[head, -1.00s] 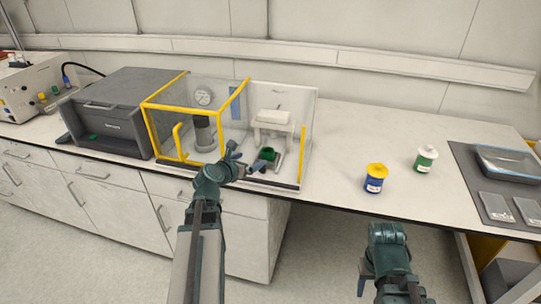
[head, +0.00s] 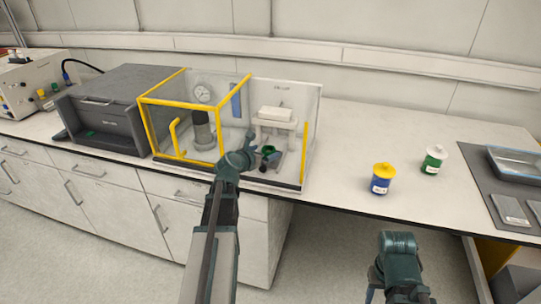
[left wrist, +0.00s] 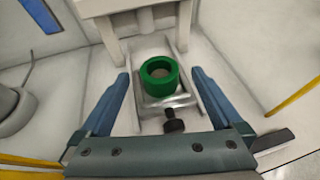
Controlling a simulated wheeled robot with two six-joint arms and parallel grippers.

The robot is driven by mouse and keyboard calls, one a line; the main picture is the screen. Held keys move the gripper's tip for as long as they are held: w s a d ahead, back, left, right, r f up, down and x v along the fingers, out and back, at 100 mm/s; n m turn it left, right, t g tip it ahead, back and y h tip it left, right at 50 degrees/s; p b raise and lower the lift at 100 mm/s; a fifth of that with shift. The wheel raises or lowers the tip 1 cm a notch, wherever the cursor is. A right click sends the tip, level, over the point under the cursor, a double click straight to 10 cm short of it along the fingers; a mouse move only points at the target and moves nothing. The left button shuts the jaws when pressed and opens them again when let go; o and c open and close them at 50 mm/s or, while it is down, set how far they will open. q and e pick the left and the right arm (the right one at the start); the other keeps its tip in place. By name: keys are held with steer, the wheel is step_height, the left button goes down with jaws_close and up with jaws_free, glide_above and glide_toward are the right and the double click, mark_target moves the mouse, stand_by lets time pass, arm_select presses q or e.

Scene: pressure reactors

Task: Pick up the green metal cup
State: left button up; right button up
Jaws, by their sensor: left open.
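The green metal cup (head: 271,153) stands upright inside the clear-walled enclosure, under a white stand. In the left wrist view the cup (left wrist: 160,90) sits on a small metal platform with a dark knob in front. My left gripper (head: 260,152) reaches into the enclosure, close to the cup. Its two blue fingers are open, one on each side of the cup, with gaps to it; the left wrist view shows this gripper (left wrist: 160,78) too. My right arm hangs in front of the bench; its fingers do not show clearly.
The enclosure has a yellow-framed part (head: 182,128) on its left with a gauge and grey cylinder. The white stand (head: 276,117) rises behind the cup. A blue jar with yellow lid (head: 381,182) and a green-labelled jar (head: 432,161) stand to the right. The bench between is clear.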

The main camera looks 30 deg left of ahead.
arm_select(q)
steer(key=shift+x, duration=0.9)
steer(key=shift+w+a+f, duration=0.1)
steer(key=shift+w+f, duration=0.1)
steer(key=shift+w, duration=0.2)
steer(key=shift+s+r, duration=0.1)
steer(key=shift+s, duration=0.05)
steer(key=shift+c, duration=0.4)
steer(key=c, duration=1.5)
arm_select(e)
steer(key=shift+w+d+f, duration=0.1)
steer(key=shift+w+f, duration=0.05)
steer(key=shift+f, duration=0.35)
arm_select(q)
steer(key=shift+r, duration=0.1)
arm_select(e)
steer(key=shift+r, duration=0.15)
